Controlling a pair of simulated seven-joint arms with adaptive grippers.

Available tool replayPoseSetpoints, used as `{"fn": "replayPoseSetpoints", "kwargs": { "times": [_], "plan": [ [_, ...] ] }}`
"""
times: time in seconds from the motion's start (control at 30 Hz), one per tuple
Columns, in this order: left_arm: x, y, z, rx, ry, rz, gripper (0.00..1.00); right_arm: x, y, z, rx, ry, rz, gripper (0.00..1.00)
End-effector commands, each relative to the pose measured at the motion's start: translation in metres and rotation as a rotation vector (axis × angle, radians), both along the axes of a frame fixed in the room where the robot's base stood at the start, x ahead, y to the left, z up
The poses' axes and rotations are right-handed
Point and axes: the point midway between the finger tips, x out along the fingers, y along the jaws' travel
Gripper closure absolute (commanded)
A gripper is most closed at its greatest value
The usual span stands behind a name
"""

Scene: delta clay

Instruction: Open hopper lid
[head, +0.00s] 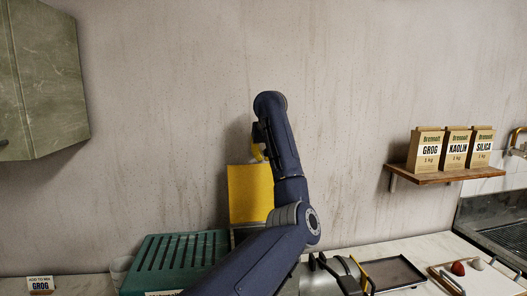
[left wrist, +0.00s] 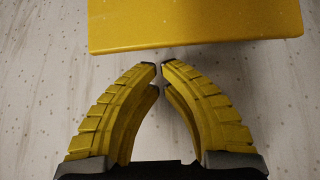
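The yellow hopper lid (head: 250,197) stands upright against the wall, above a dark-edged box (head: 238,235) that my left arm mostly hides. My left gripper (head: 258,152) is just above the lid's top edge, with its yellow fingers partly hidden by the wrist. In the left wrist view, the fingers (left wrist: 160,68) curve inward, tips almost meeting, with nothing between them. The lid's edge (left wrist: 195,28) lies just beyond the tips, apart from them in the picture. Dark and yellow parts (head: 343,275) at the bottom may be my right gripper; its fingers are not clear.
A green slatted box (head: 178,255) stands left of the lid. A dark tray (head: 390,272) and a board (head: 455,278) with small lumps lie right. A shelf (head: 440,175) holds GROG, KAOLIN and SILICA bags. A cabinet (head: 45,85) hangs upper left.

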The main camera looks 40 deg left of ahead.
Motion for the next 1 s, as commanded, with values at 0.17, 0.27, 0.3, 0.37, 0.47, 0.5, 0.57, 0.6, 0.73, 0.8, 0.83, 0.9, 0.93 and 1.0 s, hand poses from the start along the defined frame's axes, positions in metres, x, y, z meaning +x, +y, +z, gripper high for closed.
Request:
{"fn": "replayPoseSetpoints", "kwargs": {
  "times": [0.17, 0.27, 0.3, 0.37, 0.47, 0.5, 0.57, 0.6, 0.73, 0.8, 0.83, 0.9, 0.93, 1.0],
  "plan": [
    [0.008, 0.012, -0.02, 0.003, 0.004, 0.001, 1.0, 0.0, 0.0, 0.0, 0.0, 0.0, 0.0, 0.56],
    [0.012, 0.017, -0.029, 0.003, 0.003, 0.001, 1.0, 0.0, 0.0, 0.0, 0.0, 0.0, 0.0, 0.56],
    [0.013, 0.018, -0.031, 0.003, 0.003, -0.001, 1.0, 0.0, 0.0, 0.0, 0.0, 0.0, 0.0, 0.56],
    [0.015, 0.02, -0.035, 0.002, 0.002, 0.001, 1.0, 0.0, 0.0, 0.0, 0.0, 0.0, 0.0, 0.56],
    [0.017, 0.022, -0.038, 0.002, 0.001, 0.0, 1.0, 0.0, 0.0, 0.0, 0.0, 0.0, 0.0, 0.56],
    [0.017, 0.023, -0.039, 0.003, 0.002, 0.001, 1.0, 0.0, 0.0, 0.0, 0.0, 0.0, 0.0, 0.56],
    [0.017, 0.024, -0.04, 0.003, 0.002, 0.001, 1.0, 0.0, 0.0, 0.0, 0.0, 0.0, 0.0, 0.56],
    [0.017, 0.024, -0.04, 0.003, 0.001, 0.001, 1.0, 0.0, 0.0, 0.0, 0.0, 0.0, 0.0, 0.56],
    [0.018, 0.024, -0.04, 0.003, 0.0, 0.001, 1.0, 0.0, 0.0, 0.0, 0.0, 0.0, 0.0, 0.56],
    [0.018, 0.024, -0.04, 0.002, 0.001, 0.001, 1.0, 0.0, 0.0, 0.0, 0.0, 0.0, 0.0, 0.56],
    [0.017, 0.024, -0.04, 0.002, 0.001, 0.001, 1.0, 0.0, 0.0, 0.0, 0.0, 0.0, 0.0, 0.56],
    [0.018, 0.023, -0.04, 0.003, 0.001, 0.0, 1.0, 0.0, 0.0, 0.0, 0.0, 0.001, 0.0, 0.56],
    [0.018, 0.022, -0.04, 0.004, -0.001, -0.001, 1.0, -0.001, 0.0, 0.0, 0.0, 0.001, 0.0, 0.56],
    [0.023, 0.014, -0.039, 0.012, -0.006, -0.01, 1.0, -0.002, 0.0, 0.0, -0.001, 0.002, 0.0, 0.56]
  ]
}}
